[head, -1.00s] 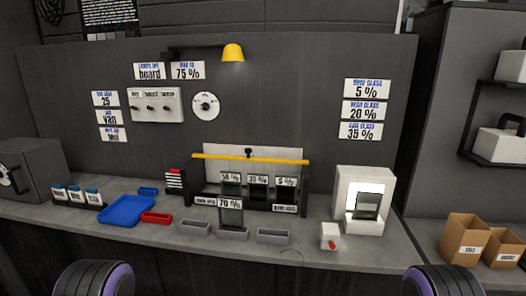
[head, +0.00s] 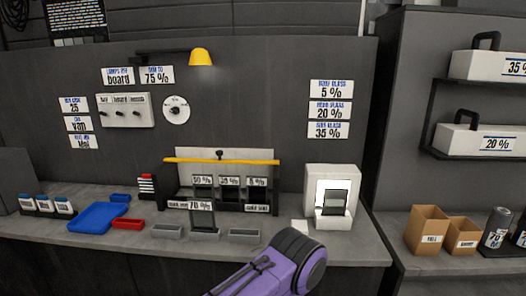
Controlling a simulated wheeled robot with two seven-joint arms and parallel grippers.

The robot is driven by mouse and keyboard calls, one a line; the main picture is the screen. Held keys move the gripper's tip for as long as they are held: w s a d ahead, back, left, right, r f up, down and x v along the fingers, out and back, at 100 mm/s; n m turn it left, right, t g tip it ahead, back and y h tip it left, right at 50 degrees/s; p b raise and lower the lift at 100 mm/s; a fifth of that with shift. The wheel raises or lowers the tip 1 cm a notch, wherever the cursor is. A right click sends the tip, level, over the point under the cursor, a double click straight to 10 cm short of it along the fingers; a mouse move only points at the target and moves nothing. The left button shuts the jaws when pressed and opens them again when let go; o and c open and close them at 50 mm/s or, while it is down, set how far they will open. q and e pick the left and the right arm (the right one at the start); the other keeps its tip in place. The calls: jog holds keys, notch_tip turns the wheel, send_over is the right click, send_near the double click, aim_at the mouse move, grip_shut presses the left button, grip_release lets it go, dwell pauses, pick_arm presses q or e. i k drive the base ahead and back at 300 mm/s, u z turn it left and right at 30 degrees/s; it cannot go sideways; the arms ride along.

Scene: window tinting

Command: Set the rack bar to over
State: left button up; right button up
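The rack bar (head: 236,161) is a long yellow bar lying level across the top front of the rack (head: 172,182) on the bench. A small black knob (head: 219,154) stands at its middle, against a pale back panel. Dark glass samples with labels such as 50 % (head: 203,181) stand in the rack below the bar. A sample labelled 70 % (head: 204,219) stands in front. Neither gripper shows in the head view. A purple link of my own arm rises from the bottom edge, in front of the bench and well short of the bar.
A white lit device (head: 345,176) stands right of the rack. Grey trays (head: 244,234), a red tray (head: 127,224) and a blue tray (head: 95,217) lie along the bench. A yellow lamp (head: 201,57) hangs above. Cardboard boxes (head: 427,228) stand at the right.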

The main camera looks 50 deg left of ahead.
aim_at(219, 153)
jog(key=z, duration=0.05)
jog(key=k, duration=0.15)
jog(key=u, duration=1)
